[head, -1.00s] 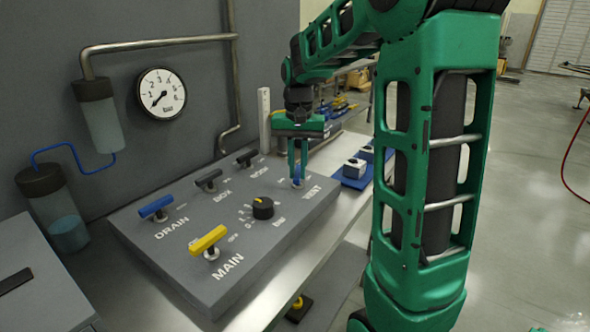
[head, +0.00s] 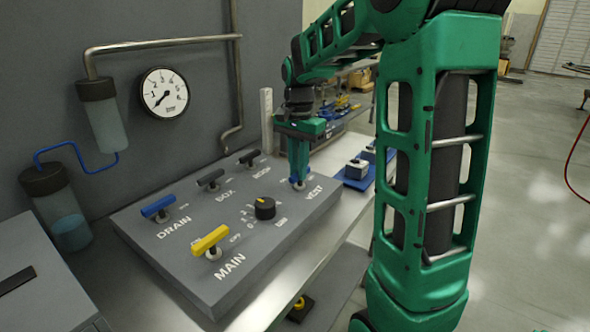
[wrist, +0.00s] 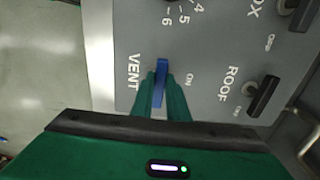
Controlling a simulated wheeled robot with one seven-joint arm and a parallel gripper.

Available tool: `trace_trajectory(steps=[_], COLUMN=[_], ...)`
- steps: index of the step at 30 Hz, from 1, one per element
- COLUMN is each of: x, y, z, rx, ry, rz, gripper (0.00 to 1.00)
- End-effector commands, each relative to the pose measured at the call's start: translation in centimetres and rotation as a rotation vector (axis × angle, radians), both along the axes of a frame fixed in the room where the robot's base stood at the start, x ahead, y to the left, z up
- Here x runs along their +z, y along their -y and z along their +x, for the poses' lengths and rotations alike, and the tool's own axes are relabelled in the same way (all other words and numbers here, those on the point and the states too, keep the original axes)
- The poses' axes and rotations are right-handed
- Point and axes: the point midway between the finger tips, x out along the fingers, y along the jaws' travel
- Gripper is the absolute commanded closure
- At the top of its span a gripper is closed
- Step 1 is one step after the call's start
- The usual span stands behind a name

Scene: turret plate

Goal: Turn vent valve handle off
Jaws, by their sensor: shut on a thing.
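The blue vent valve handle (wrist: 161,82) stands on the panel between the printed word VENT and a small ON mark in the wrist view. My green gripper (wrist: 160,98) is shut on this handle, with a finger on each side of it. In the head view my gripper (head: 299,178) points down at the far right corner of the panel. Its fingers hide most of the handle there; only a little blue (head: 296,183) shows beside the fingertips.
The grey panel (head: 200,270) also carries a yellow MAIN handle (head: 211,239), a blue DRAIN handle (head: 157,207), dark BOX (head: 210,177) and ROOF (wrist: 263,97) handles, and a black knob (head: 265,208). A round gauge (head: 165,93) hangs on the wall. A blue tray (head: 356,182) lies right of the panel.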

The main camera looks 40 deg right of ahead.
Motion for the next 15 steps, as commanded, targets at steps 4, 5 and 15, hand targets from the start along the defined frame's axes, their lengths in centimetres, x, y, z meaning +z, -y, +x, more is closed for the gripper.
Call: trace_trajectory(steps=[4, 5, 15], x=[0.06, 0.06, 0.05], y=[-0.15, -0.15, -0.13], z=[0.12, 0.12, 0.09], rx=[0.002, 0.002, 0.002], ry=[0.002, 0.002, 0.002], rz=[0.0, 0.0, 0.0], gripper=[1.0, 1.0, 0.67])
